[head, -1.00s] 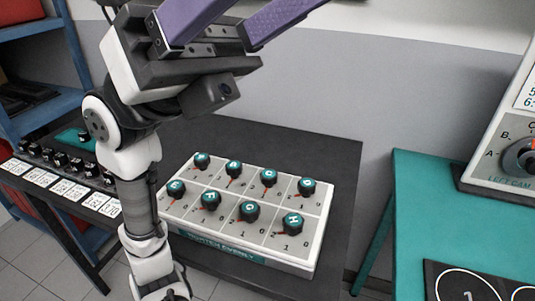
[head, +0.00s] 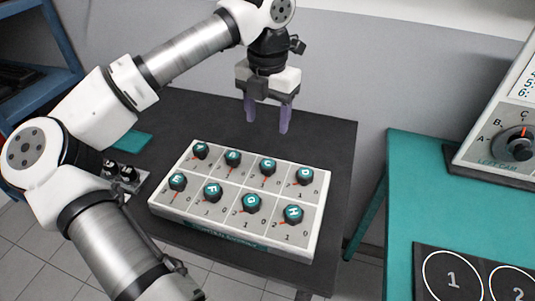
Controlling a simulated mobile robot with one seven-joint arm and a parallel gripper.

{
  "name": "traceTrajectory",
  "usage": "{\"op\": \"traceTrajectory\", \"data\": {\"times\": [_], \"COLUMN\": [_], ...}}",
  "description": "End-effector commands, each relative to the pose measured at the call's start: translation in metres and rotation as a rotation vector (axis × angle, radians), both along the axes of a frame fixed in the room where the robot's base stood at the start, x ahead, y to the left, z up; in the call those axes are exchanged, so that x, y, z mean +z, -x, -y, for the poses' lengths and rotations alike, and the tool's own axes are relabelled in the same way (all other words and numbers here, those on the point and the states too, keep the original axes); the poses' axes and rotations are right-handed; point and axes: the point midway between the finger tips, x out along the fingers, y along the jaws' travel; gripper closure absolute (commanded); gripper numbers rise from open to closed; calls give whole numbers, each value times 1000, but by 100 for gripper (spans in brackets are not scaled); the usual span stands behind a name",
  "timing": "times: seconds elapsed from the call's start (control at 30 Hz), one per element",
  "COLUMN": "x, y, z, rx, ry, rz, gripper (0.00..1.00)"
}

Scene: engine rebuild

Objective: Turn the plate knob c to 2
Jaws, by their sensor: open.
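The plate (head: 313,243) is a pale box on the dark table, with two rows of dark knobs with teal lettered caps. Knob c (head: 267,167) is in the back row, third from the left. Its orange pointer is turned toward the front of the plate, slightly left; the digits around it are too small to read surely. My gripper (head: 267,124) points down, its two purple fingers apart and empty. In the head view it appears just beyond the back row, above knob c in the picture, and touches no knob.
Knobs B (head: 233,158) and D (head: 304,176) flank knob c closely, and knob G (head: 251,203) is in front. A teal table (head: 400,200) with a dial panel stands right. The dark table (head: 190,115) behind the plate is mostly bare.

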Motion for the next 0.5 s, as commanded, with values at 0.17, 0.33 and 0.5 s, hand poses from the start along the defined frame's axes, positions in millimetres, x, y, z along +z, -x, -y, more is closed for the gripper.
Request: {"op": "traceTrajectory", "data": {"times": [0.17,0.33,0.5], "x": [-32,-68,-100], "y": [1,2,2], "z": [0,2,2], "rx": [-4,-5,-6], "ry": [5,7,9], "rz": [-5,-3,-3], "gripper": [41,41,41]}}
